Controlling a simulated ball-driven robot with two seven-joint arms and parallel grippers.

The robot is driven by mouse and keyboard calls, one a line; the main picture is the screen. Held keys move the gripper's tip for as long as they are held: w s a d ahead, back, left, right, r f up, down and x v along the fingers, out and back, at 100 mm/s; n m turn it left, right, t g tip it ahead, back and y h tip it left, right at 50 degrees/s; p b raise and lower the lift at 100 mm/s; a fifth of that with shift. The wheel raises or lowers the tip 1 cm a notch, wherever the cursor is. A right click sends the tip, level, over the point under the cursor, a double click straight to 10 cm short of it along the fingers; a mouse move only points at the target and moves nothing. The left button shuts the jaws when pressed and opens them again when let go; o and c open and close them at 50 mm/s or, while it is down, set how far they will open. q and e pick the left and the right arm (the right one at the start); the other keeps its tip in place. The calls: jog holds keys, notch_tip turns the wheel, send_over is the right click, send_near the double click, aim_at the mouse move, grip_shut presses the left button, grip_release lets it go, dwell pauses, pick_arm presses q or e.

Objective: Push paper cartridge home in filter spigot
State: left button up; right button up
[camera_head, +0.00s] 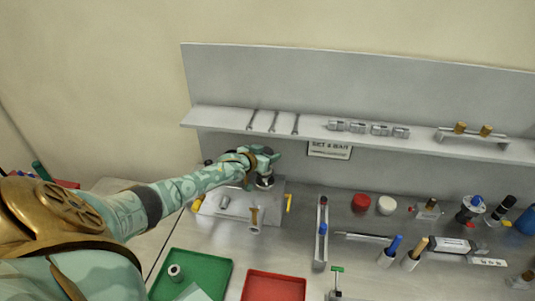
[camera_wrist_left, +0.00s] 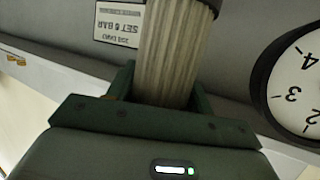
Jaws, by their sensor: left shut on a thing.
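My left gripper (camera_head: 262,163) is over the back of a grey plate (camera_head: 272,214) on the bench, its arm reaching in from the left. In the left wrist view the gripper (camera_wrist_left: 160,100) is shut on the paper cartridge (camera_wrist_left: 172,50), a pale pleated cylinder between the two green fingers. The far end of the cartridge meets a dark round part (camera_wrist_left: 208,4) at the top edge, perhaps the filter spigot. I cannot tell how far the cartridge sits in it. My right gripper is not in view.
A pressure gauge (camera_wrist_left: 298,85) is close on the right in the wrist view. A shelf (camera_head: 300,123) with wrenches and fittings runs behind. A green tray (camera_head: 222,268) and a red tray (camera_head: 272,287) lie in front. Bottles and small parts stand to the right.

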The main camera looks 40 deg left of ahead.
pick_arm(q)
jog(key=shift+f+b, duration=1.45)
jog(key=shift+f, duration=0.4)
jog(key=o, duration=1.1)
jog(key=shift+s, duration=0.1)
jog(key=shift+s+d+r, duration=0.1)
jog(key=shift+s, duration=0.15)
jog(key=p+v, duration=0.2)
jog(key=v, duration=1.3)
jog(key=shift+s+r, duration=0.2)
jog(key=shift+s, duration=0.05)
